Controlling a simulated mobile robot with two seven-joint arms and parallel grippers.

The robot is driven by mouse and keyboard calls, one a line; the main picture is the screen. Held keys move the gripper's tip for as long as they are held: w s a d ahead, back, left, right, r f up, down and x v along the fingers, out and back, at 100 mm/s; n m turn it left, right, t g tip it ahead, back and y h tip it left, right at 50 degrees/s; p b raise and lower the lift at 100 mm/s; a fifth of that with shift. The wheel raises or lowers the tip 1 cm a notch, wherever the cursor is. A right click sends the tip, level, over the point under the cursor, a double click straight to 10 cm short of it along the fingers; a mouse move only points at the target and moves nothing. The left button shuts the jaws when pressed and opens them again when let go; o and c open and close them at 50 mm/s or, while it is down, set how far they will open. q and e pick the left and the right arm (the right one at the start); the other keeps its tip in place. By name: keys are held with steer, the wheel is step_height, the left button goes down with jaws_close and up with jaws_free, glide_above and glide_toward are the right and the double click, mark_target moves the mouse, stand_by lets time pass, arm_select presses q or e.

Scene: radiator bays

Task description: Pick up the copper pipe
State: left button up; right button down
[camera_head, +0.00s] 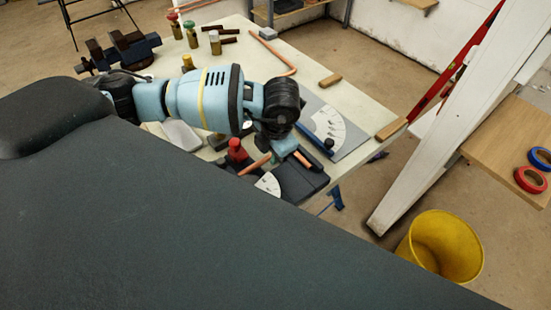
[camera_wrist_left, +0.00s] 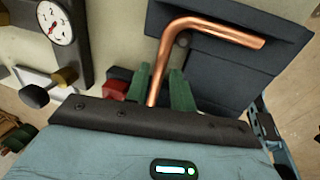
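The bent copper pipe (camera_wrist_left: 215,30) shows large in the left wrist view. One leg runs down between the green fingertips, and the other bends off to the right over a dark blue-grey block. My left gripper (camera_wrist_left: 160,88) has its fingers close on both sides of that leg and appears shut on it. In the head view, my left gripper (camera_head: 283,147) is low at the table's near edge, with copper parts (camera_head: 255,163) showing on both sides of it. The lower end of the leg is hidden behind the gripper body. My right gripper is not in view.
Another long bent copper pipe (camera_head: 275,55) lies on the pale table (camera_head: 300,75). Wooden blocks (camera_head: 390,129), a red-topped tool (camera_head: 237,150) and a vise (camera_head: 120,50) are also there. A yellow bucket (camera_head: 442,245) stands on the floor. In the wrist view a dial gauge (camera_wrist_left: 55,24) is at left.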

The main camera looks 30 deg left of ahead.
arm_select(q)
steer(key=shift+f, duration=0.25)
steer(key=shift+f, duration=0.25)
stand_by(0.5)
steer(key=shift+c, duration=0.4)
jaws_close()
